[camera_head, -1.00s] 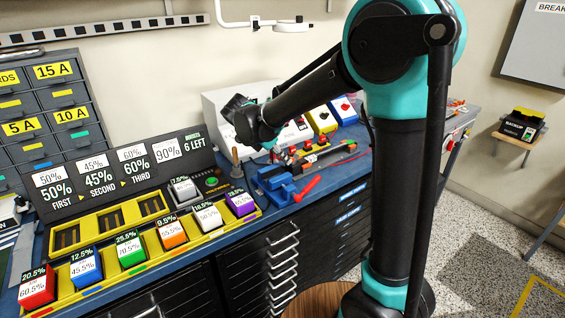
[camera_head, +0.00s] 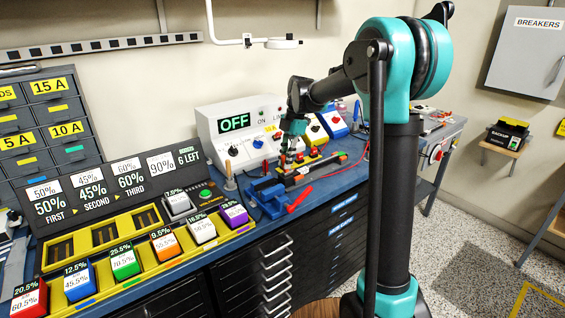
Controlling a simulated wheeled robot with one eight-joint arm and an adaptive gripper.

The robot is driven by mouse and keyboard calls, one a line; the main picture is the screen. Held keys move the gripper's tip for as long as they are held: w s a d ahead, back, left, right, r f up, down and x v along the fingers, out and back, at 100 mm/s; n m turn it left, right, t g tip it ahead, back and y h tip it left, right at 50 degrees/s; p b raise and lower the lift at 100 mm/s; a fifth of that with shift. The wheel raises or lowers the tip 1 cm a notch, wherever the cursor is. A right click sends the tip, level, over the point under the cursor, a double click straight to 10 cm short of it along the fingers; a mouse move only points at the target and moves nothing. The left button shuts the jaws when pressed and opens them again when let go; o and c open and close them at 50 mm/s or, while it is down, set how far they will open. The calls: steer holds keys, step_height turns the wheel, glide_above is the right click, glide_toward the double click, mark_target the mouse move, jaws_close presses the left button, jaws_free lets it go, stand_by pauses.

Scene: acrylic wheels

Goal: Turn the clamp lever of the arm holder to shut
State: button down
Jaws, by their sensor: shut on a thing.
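A blue clamp-like holder (camera_head: 267,197) stands on the bench near its front edge. I take it for the arm holder. A red lever (camera_head: 299,201) sticks out at its right front, slanting up to the right. A dark bar with coloured parts (camera_head: 312,171) lies just behind the holder and lever. My gripper (camera_head: 286,162) points down at the left end of this bar, behind the holder and apart from the red lever. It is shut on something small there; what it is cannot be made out.
A white box reading OFF (camera_head: 238,125) stands behind my gripper. Yellow (camera_head: 316,131) and blue (camera_head: 333,123) button boxes stand to its right. A yellow rack (camera_head: 150,270) with labelled coloured blocks fills the left front. A wooden-handled tool (camera_head: 229,172) stands left of the holder.

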steer(key=shift+w+d+g+y, duration=0.3)
steer(key=shift+d+g+y, duration=0.1)
steer(key=shift+g+y, duration=0.4)
steer(key=c, duration=1.5)
jaws_free()
steer(key=shift+f, duration=0.1)
steer(key=v, duration=1.2)
steer(key=shift+d, duration=0.2)
